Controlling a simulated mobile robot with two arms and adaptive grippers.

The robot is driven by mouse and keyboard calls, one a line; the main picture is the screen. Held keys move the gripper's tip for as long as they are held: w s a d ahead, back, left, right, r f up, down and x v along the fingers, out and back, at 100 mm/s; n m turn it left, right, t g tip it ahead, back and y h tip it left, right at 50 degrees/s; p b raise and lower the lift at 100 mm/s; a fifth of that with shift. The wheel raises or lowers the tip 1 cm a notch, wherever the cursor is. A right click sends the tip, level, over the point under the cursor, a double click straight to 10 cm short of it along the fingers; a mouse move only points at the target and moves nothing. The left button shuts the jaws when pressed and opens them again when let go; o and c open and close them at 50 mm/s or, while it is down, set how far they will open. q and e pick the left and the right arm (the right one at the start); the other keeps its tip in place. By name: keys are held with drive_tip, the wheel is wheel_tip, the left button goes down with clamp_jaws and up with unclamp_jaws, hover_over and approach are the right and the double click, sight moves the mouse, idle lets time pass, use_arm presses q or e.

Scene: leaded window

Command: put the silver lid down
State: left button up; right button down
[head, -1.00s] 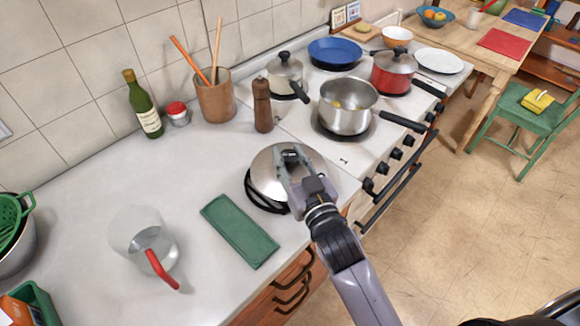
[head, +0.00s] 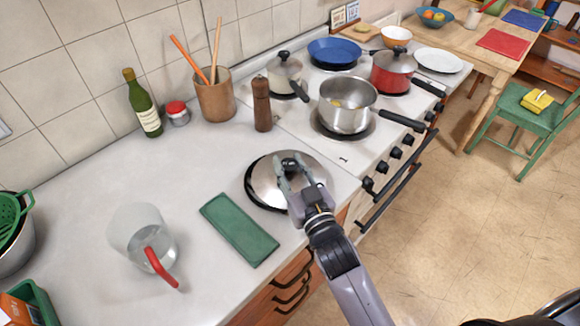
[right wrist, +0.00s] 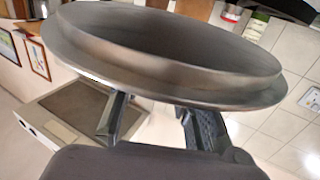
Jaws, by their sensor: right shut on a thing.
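The silver lid (head: 262,181) is a round, shiny dome near the front edge of the counter. My right gripper (head: 293,170) is shut on the dark knob (head: 290,163) at its top. A black trivet (head: 251,193) shows as a thin dark rim at the lid's left and lower left; the lid covers the rest. The lid is very low over the trivet, and I cannot tell whether they touch. In the right wrist view the lid (right wrist: 170,60) fills the upper middle, above the gripper fingers (right wrist: 155,118). My left gripper is not in view.
A green cloth or tray (head: 239,230) lies left of the lid, with a clear jug (head: 137,232) beyond it. A pepper mill (head: 262,105) stands behind. The stove with an open steel pot (head: 346,110) is at the right. Bare counter (head: 190,170) lies left of the lid.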

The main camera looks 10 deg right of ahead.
drive_tip(key=c, duration=1.2)
unclamp_jaws()
drive_tip(key=shift+s+f, duration=0.1)
drive_tip(key=shift+f, duration=0.75)
drive_tip(key=shift+r, duration=0.25)
drive_tip(key=shift+r+p, duration=0.4)
drive_tip(key=shift+r, duration=0.1)
drive_tip(key=s+b, duration=0.1)
drive_tip(key=s, duration=0.2)
drive_tip(key=s+d, duration=0.1)
drive_tip(key=s, duration=0.2)
drive_tip(key=s+b, duration=0.1)
drive_tip(key=s, duration=0.3)
drive_tip(key=shift+d+b, duration=0.35)
drive_tip(key=shift+s+d+r, duration=0.15)
drive_tip(key=shift+s+r, duration=0.1)
drive_tip(key=shift+s, duration=0.45)
